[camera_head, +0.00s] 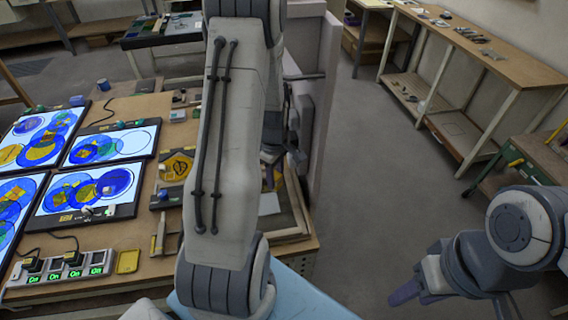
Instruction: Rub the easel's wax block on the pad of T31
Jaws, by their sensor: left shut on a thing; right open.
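My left arm rises through the middle of the view and bends down behind its own upper link. My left gripper (279,166) shows only in part past that link, low over the right side of the workbench (118,228). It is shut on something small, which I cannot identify. My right gripper (408,291) is at the lower right, over the floor and away from the bench, open and empty. I cannot make out a T31 label, and I cannot pick out the easel's wax block or the pad for certain.
Lit panels with blue and yellow circles (113,145) lie on the bench's left. A dark tool with a yellow face (177,166), a yellow tray (128,261) and a switch strip reading "On" (73,268) are nearby. A long side table (480,45) stands right; the floor between is clear.

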